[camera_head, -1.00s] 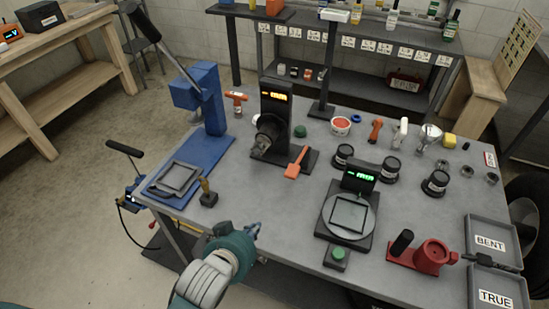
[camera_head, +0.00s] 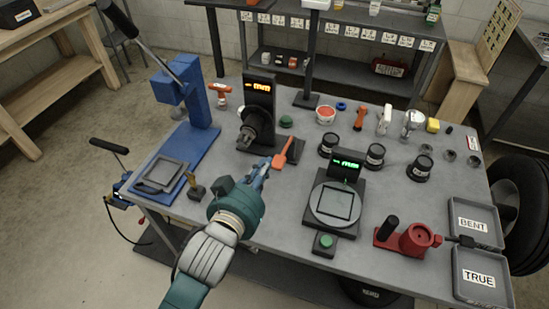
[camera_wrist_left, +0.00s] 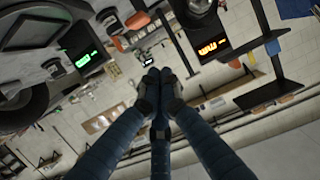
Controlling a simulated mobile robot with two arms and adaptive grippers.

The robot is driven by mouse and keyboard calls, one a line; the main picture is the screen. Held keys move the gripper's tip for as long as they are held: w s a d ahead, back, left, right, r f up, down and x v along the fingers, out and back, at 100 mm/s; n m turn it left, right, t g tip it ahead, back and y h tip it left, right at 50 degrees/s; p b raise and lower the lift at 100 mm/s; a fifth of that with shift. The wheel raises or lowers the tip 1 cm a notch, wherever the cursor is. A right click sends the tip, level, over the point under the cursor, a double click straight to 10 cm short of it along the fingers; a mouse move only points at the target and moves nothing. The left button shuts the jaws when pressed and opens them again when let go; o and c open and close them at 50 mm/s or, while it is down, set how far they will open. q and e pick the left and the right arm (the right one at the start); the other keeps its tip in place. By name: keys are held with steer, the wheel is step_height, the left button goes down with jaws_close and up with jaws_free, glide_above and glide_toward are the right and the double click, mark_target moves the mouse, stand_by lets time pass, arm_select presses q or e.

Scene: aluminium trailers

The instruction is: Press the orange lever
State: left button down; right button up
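The orange lever (camera_head: 280,160) is a flat paddle on the base of a black gauge (camera_head: 259,105) with a lit orange display. My right gripper is in neither view.
A blue press (camera_head: 188,110) stands at left. A scale (camera_head: 334,205) with a green display and a green button (camera_head: 326,241) stands right of my arm. A red fixture (camera_head: 409,239) and trays marked BENT (camera_head: 474,240) and TRUE (camera_head: 478,296) are at right.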

arm_select(q)
steer(key=p, duration=0.2)
glide_above(275, 167)
steer(key=shift+w+f, duration=0.25)
steer(key=shift+f, duration=0.75)
step_height(275, 167, down, 3)
steer(key=shift+s+r, duration=0.1)
steer(key=shift+s, duration=0.05)
steer(key=shift+s+a+f+p, duration=0.1)
steer(key=shift+f+p, duration=0.25)
steer(key=shift+f, duration=0.25)
